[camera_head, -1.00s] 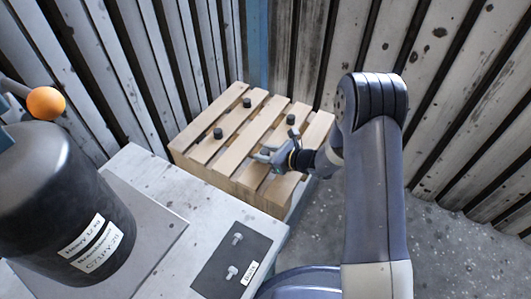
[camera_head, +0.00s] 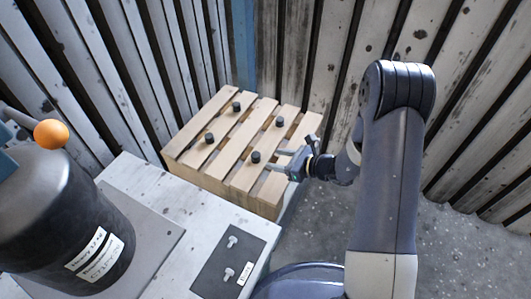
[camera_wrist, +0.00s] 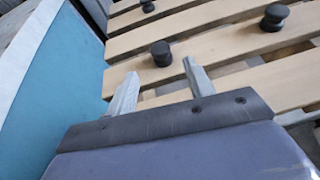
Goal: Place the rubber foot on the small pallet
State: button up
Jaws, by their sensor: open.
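The small pallet (camera_head: 222,152) is a light wooden slatted platform. Several black rubber feet stand upright on its slats. The nearest rubber foot (camera_head: 255,157) is on the front right part of the pallet. My gripper (camera_head: 279,160) is open and empty just right of this foot, its fingers pointing toward it. In the wrist view the nearest foot (camera_wrist: 161,54) stands beyond the gap between the open fingers (camera_wrist: 160,70), apart from them. Two other feet (camera_head: 280,122) (camera_head: 209,138) and one at the back (camera_head: 236,106) stand clear of the gripper.
A grey table (camera_head: 140,185) adjoins the pallet in front. It carries a dark cylindrical housing (camera_head: 60,225) and a dark plate (camera_head: 228,262) with two bolts. An orange ball (camera_head: 51,134) tops a lever. Corrugated walls close in behind; speckled floor (camera_head: 330,220) is free at right.

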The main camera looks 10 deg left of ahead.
jog(key=shift+v, duration=1.35)
dwell(0.4)
